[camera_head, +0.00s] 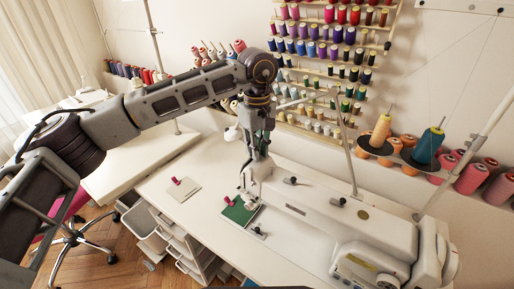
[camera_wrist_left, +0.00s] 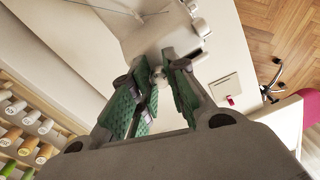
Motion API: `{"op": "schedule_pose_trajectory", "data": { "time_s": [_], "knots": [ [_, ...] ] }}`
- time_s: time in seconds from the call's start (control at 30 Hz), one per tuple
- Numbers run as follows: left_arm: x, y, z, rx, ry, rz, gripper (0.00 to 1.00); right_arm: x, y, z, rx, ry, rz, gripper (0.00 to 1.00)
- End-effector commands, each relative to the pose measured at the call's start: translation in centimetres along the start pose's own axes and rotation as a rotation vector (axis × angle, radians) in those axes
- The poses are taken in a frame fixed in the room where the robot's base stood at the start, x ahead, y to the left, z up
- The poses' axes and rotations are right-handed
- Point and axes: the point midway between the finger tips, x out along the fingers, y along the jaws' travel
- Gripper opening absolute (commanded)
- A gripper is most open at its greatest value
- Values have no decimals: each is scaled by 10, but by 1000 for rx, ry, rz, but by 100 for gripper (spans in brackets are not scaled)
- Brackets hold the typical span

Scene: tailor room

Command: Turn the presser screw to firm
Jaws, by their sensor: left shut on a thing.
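A white sewing machine (camera_head: 340,217) stands on the table, its head end at the left. My left gripper (camera_head: 251,172) comes down from above onto the top of that head end. In the left wrist view, the gripper's green-padded fingers (camera_wrist_left: 158,78) close around a small pale round knob (camera_wrist_left: 158,73), which looks like the presser screw. The fingers hide most of the screw, and I cannot read its setting. In the head view the screw is too small and covered to make out. My right gripper is not in view.
Green fabric (camera_head: 240,214) lies under the machine's head. A pale square with a pink piece on it (camera_head: 184,189) lies to the left on the table. Thread cones (camera_head: 428,146) and a thin upright stand (camera_head: 349,155) rise behind the machine. A thread rack (camera_head: 330,50) covers the wall.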

Motion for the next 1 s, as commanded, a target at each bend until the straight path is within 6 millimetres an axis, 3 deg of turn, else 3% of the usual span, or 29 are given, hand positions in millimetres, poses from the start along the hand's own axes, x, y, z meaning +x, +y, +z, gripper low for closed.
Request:
{"op": "schedule_pose_trajectory", "data": {
  "time_s": [0.13,0.17,0.33,0.73,1.0],
  "knots": [
    [-1,0,-1,-1,1,3,0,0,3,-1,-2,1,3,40],
    [-1,0,-1,-1,1,3,18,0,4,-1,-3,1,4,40],
    [-1,0,0,-1,1,2,39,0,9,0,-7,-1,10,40],
    [-2,0,0,-1,0,1,39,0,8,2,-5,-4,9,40],
    [-22,1,0,-1,2,2,39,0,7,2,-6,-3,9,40]
  ]
}}
